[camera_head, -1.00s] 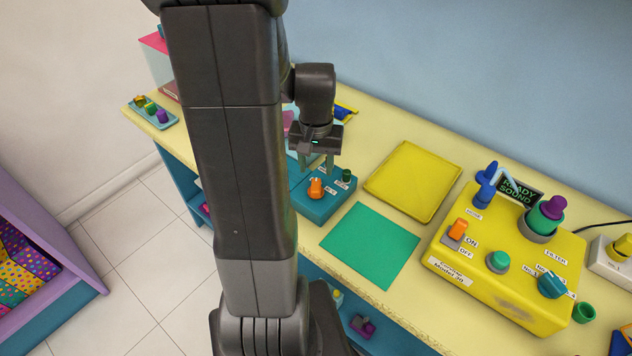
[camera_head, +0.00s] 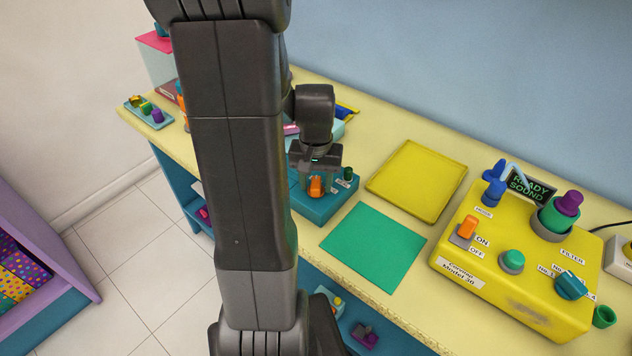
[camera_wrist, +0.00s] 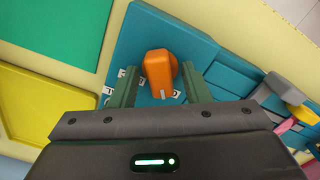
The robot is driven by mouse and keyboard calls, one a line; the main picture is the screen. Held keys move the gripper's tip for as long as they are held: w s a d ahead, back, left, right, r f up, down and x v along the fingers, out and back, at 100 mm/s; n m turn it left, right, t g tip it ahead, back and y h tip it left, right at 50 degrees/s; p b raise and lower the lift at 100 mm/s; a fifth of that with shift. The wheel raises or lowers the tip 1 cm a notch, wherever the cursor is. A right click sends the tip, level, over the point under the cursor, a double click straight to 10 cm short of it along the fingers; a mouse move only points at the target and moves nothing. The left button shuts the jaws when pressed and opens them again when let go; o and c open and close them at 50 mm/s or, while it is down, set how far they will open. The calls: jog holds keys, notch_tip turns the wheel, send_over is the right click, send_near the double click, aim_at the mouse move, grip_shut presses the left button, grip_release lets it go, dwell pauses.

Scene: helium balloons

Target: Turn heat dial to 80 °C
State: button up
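The heat dial is an orange knob (camera_head: 316,186) on a teal box (camera_head: 327,206) on the table. In the wrist view the orange knob (camera_wrist: 160,72) stands up from the teal panel (camera_wrist: 136,40), with small white labels (camera_wrist: 128,78) around it, too small to read. My gripper (camera_head: 317,184) is over the box, pointing down. In the wrist view its two green fingers (camera_wrist: 158,84) are spread on either side of the knob, with a visible gap at least on the left.
A green mat (camera_head: 373,246) and a yellow tray (camera_head: 416,181) lie right of the box. A yellow machine (camera_head: 510,270) with several controls stands farther right. A teal tray with small knobs (camera_head: 148,115) is at the left end. My arm hides part of the table.

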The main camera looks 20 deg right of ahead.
grip_shut()
jog(key=shift+m, duration=3.5)
jog(key=shift+m, duration=1.7)
